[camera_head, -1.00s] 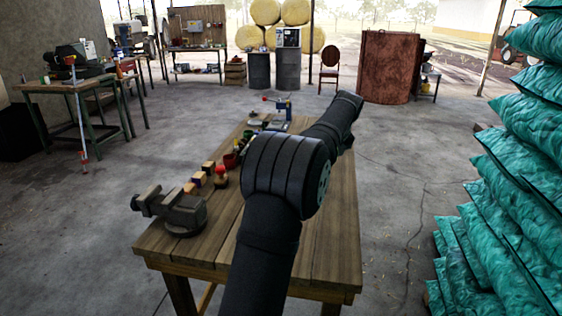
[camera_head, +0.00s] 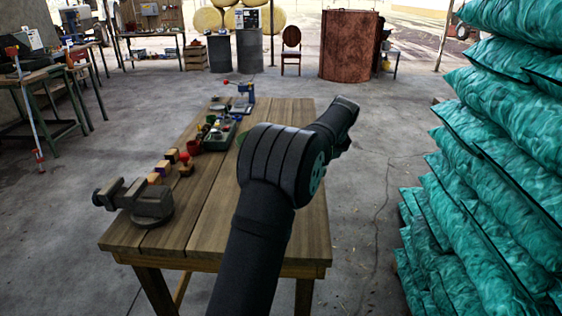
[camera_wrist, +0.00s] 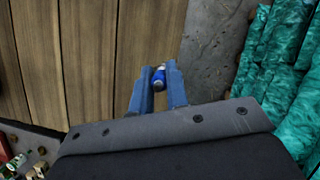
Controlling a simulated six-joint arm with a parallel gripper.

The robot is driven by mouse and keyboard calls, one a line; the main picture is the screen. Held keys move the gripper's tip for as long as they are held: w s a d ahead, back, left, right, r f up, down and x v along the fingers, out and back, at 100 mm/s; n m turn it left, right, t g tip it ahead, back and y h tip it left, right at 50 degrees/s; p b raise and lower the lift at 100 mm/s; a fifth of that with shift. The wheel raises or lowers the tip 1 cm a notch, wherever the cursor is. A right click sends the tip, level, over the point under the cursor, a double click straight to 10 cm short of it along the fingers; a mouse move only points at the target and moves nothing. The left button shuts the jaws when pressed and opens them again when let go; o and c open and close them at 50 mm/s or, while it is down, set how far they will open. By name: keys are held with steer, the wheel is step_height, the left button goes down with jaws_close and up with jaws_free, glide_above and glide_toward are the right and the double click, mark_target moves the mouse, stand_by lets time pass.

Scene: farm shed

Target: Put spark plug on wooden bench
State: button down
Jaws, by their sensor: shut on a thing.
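The wooden bench (camera_head: 205,210) stands in front of me, its plank top crossed by my arm in the head view. Its planks (camera_wrist: 85,50) also fill the left and middle of the wrist view. My gripper (camera_wrist: 158,67) has blue fingers, shut on a small blue-and-white piece (camera_wrist: 158,79), which I take to be the spark plug. The gripper and piece appear over the planks near the bench's right edge; their height above the wood is unclear. In the head view, the gripper and spark plug cannot be made out.
A grey vise (camera_head: 140,202) sits at the bench's front left. Stacked teal sacks (camera_head: 480,200) rise on the right. The bench's right half has bare planks.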

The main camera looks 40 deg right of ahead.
steer(key=shift+w+a+f, duration=0.2)
steer(key=shift+w+f, duration=2)
steer(key=shift+f, duration=0.15)
steer(key=shift+w+a+f, duration=0.15)
steer(key=shift+w+f, duration=2.05)
steer(key=shift+f, duration=0.1)
steer(key=c, duration=1.4)
jaws_free()
steer(key=shift+f, duration=0.15)
steer(key=v, duration=1.2)
steer(key=shift+r, duration=0.2)
steer(key=shift+f, duration=0.1)
